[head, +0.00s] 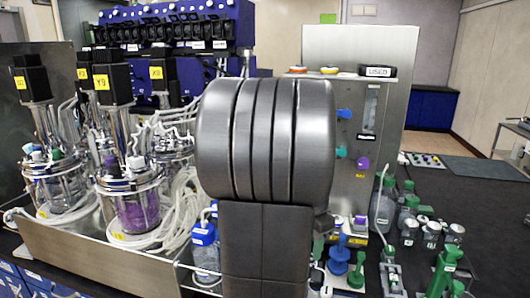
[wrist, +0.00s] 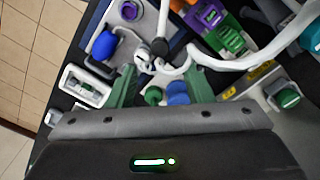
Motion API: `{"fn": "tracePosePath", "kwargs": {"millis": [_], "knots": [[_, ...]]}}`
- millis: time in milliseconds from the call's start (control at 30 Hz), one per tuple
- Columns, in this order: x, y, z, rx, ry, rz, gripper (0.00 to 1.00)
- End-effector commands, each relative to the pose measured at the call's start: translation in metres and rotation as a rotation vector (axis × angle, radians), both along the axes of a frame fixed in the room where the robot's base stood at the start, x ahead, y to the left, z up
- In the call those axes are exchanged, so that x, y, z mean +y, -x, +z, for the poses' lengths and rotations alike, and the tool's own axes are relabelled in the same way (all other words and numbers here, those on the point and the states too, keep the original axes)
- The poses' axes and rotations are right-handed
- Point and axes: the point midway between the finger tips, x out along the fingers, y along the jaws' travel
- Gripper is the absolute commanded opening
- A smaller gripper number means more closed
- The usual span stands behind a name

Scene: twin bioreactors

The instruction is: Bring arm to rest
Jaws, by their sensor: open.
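My gripper (wrist: 162,78) shows in the wrist view as two green fingers, spread apart. A green cap (wrist: 153,96) and a blue cap (wrist: 177,93) show in the space between the fingers, and nothing appears to be gripped. A white tube (wrist: 250,58) curves across just beyond the fingertips. In the head view my own grey arm (head: 265,140) stands upright in the middle and hides what is behind it. My gripper cannot be made out in the head view.
Glass bioreactors (head: 130,200) with black motors stand left in a steel tray (head: 90,262). A steel cabinet (head: 345,110) stands behind my arm. Capped bottles (head: 408,230) and green stands (head: 440,270) crowd the right foreground. The dark bench (head: 480,190) is clear farther right.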

Motion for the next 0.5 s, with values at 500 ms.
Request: {"fn": "tracePosePath", "kwargs": {"millis": [500], "knots": [[0.000, 0.001, -0.080, 0.003, -0.001, 0.000, 0.46]]}}
